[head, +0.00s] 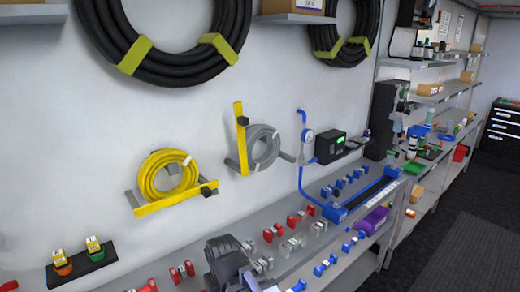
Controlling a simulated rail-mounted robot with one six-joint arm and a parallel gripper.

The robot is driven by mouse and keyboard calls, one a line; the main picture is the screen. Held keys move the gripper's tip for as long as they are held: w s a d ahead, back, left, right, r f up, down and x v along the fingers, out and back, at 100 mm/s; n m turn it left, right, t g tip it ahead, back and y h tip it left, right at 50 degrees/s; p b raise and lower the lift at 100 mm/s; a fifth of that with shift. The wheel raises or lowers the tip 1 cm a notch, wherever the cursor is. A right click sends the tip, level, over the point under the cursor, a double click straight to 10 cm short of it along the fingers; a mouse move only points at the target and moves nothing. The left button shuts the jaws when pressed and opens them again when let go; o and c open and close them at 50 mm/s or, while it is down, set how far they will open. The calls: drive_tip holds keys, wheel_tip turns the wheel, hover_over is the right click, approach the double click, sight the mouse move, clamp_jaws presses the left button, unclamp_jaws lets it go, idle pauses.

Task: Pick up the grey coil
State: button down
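The grey coil (276,150) hangs on the wall near the middle of the head view. It rests on a wall holder with an upright yellow strap (240,140) at its left side, and a small dark knob sits on the strap. What looks like my gripper (232,268) is a dark grey shape at the bottom edge, low over the bench. It is well below the coil and apart from it. Its fingers cannot be made out, so I cannot tell whether it is open or shut.
A yellow coil (148,180) with a yellow strap hangs to the left. Black hoses (165,72) hang above. A gauge (308,135), blue tubing and a black box (330,147) are close on the right. The bench (285,212) below holds several red and blue fittings.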

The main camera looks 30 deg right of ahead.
drive_tip(key=c, duration=1.8)
unclamp_jaws()
drive_tip(key=o, duration=1.2)
